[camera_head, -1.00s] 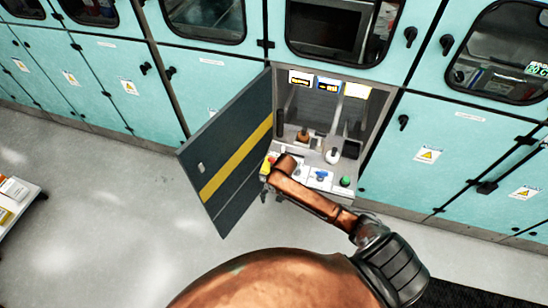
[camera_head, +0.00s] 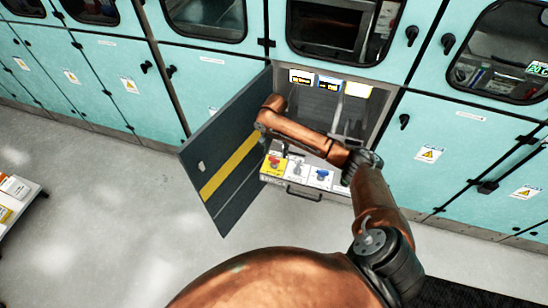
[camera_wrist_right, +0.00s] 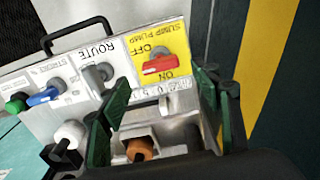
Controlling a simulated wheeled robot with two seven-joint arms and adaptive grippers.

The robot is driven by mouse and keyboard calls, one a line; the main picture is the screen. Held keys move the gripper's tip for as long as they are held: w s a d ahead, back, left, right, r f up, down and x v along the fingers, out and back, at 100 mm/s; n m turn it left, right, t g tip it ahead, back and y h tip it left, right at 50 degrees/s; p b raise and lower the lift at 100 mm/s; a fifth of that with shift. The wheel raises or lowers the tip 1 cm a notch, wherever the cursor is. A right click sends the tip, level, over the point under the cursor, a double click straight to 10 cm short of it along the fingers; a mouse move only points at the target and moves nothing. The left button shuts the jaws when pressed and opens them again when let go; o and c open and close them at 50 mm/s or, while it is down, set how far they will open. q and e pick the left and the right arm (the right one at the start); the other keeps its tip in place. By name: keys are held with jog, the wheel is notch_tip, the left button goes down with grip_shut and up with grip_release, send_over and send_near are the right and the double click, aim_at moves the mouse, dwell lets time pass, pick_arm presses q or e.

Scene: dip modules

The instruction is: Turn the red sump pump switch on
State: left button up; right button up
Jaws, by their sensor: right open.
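The red sump pump switch (camera_wrist_right: 163,65) sits on a yellow plate marked OFF and ON, which reads upside down in the right wrist view. Its handle lies roughly crosswise, between the two words. In the head view the red switch (camera_head: 274,161) is at the left end of the panel. My right gripper (camera_wrist_right: 165,84) is open, its green fingers spread on either side below the switch plate, with nothing held between them. In the head view the gripper is mostly hidden by its arm. My left gripper is not in view.
A grey route switch (camera_wrist_right: 98,74), a blue switch (camera_wrist_right: 45,95) and a green button (camera_wrist_right: 17,102) line the same panel. An orange knob (camera_wrist_right: 139,149) is near the fingers. The open dark door (camera_head: 232,150) with a yellow stripe stands close on the left.

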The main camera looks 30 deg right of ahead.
aim_at(274, 158)
jog(key=shift+f+b, duration=0.35)
jog(key=shift+f, duration=2.05)
jog(key=c, duration=1.2)
